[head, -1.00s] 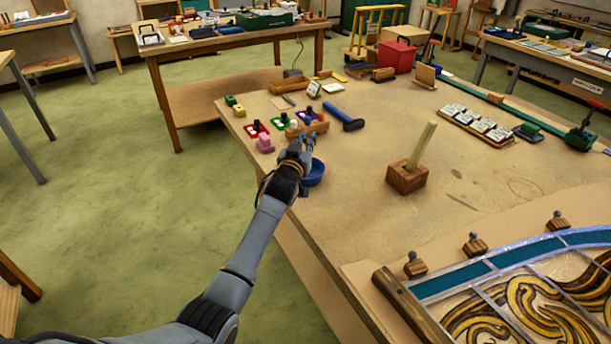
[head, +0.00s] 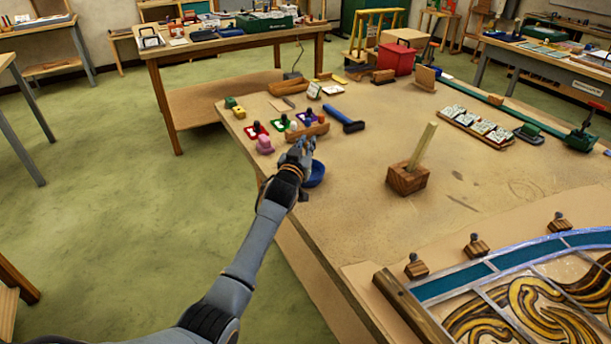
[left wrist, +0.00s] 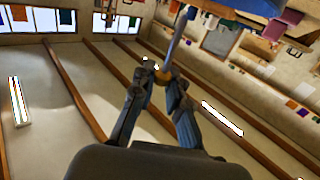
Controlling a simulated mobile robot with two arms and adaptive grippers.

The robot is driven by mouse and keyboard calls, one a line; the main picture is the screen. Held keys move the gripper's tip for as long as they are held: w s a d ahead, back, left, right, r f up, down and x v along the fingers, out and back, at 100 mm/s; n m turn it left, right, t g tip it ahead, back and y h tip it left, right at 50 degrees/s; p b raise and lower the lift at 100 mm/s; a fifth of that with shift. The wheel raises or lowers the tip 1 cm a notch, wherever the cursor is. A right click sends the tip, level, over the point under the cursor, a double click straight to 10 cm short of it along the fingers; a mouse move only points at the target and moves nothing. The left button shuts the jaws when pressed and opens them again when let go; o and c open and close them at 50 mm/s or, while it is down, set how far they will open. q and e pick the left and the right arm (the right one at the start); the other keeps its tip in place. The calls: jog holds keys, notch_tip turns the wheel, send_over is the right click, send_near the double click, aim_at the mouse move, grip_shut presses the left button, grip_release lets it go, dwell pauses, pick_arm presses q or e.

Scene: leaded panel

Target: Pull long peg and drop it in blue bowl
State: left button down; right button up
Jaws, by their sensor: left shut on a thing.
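My left gripper (head: 306,145) is shut on a thin grey rod (left wrist: 174,45) with an orange-yellow part between the fingertips, seen in the left wrist view (left wrist: 163,76). Whether this is the long peg I cannot tell; the fingers hide much of it in the head view. The blue bowl (head: 317,175) is on the table near its left edge, just below and right of the gripper, partly hidden by it. A wooden bar (head: 310,131) lies just beyond the gripper. A tall pale stick (head: 424,146) stands tilted in a wooden block (head: 407,180). My right gripper is not in view.
A pink item (head: 264,145), small red, green and purple pieces, and a blue-handled tool (head: 343,119) lie beyond the gripper. A stained-glass panel (head: 530,300) fills the front right. The table (head: 350,215) is clear between bowl and panel.

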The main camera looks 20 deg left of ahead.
pick_arm(q)
jog(key=shift+f, duration=0.3)
jog(key=shift+f+b, duration=0.7)
jog(key=shift+b, duration=0.1)
dwell(0.4)
jog(key=c, duration=1.3)
grip_release()
jog(key=shift+o, duration=0.2)
jog(key=shift+s, duration=0.1)
jog(key=s, duration=0.8)
jog(key=s+d, duration=0.1)
jog(key=s, duration=0.3)
